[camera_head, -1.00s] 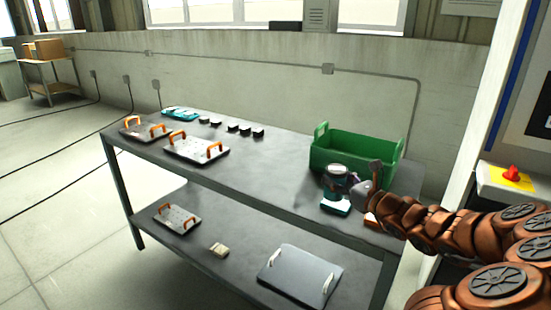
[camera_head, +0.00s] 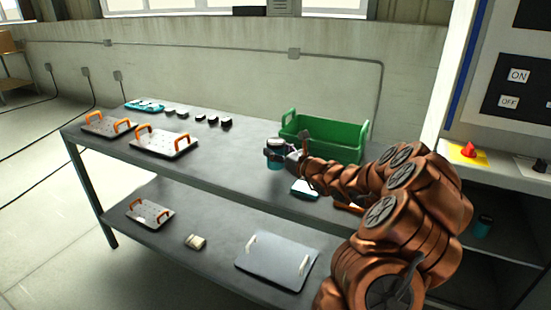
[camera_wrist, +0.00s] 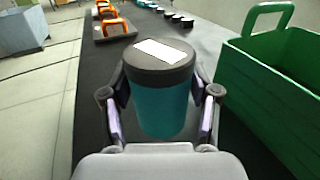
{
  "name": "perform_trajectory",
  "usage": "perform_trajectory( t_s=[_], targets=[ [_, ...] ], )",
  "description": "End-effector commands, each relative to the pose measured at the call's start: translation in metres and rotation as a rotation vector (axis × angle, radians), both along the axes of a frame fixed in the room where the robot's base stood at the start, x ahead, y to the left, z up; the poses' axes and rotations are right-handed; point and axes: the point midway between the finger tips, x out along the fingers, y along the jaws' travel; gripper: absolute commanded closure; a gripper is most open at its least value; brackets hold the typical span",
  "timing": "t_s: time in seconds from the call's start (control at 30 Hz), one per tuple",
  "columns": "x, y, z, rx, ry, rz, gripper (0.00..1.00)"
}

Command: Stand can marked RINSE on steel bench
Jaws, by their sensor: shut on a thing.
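A teal can with a dark lid and a blank-looking pale label on top (camera_wrist: 160,95) is between the fingers of my gripper (camera_wrist: 160,120) in the wrist view; I cannot read any marking on it. In the head view the can (camera_head: 277,160) is upright at the tip of my gripper (camera_head: 279,154), over the right part of the steel bench (camera_head: 225,160). My gripper is shut on the can. I cannot tell whether the can's base touches the bench top.
A green crate (camera_head: 345,150) stands close behind and right of the can. A teal and white item (camera_head: 304,189) lies in front. Plates with orange handles (camera_head: 165,143) and small black blocks (camera_head: 212,119) are at the left. The bench middle is clear.

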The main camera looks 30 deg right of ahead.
Motion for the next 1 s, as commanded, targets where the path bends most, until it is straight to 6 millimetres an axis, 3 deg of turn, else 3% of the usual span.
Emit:
perform_trajectory(
  t_s=[0.1, 0.4, 0.87, 0.9, 1.0],
  targets=[
    [0.009, 0.002, -0.003, 0.000, 0.000, 0.002, 0.85],
    [0.008, 0.002, -0.034, 0.002, 0.001, 0.002, 0.85],
    [0.008, 0.002, -0.039, 0.000, -0.001, 0.001, 0.85],
    [0.008, 0.002, -0.039, 0.000, -0.001, 0.001, 0.38],
    [0.008, 0.002, -0.039, 0.000, 0.000, 0.002, 0.27]
  ],
)
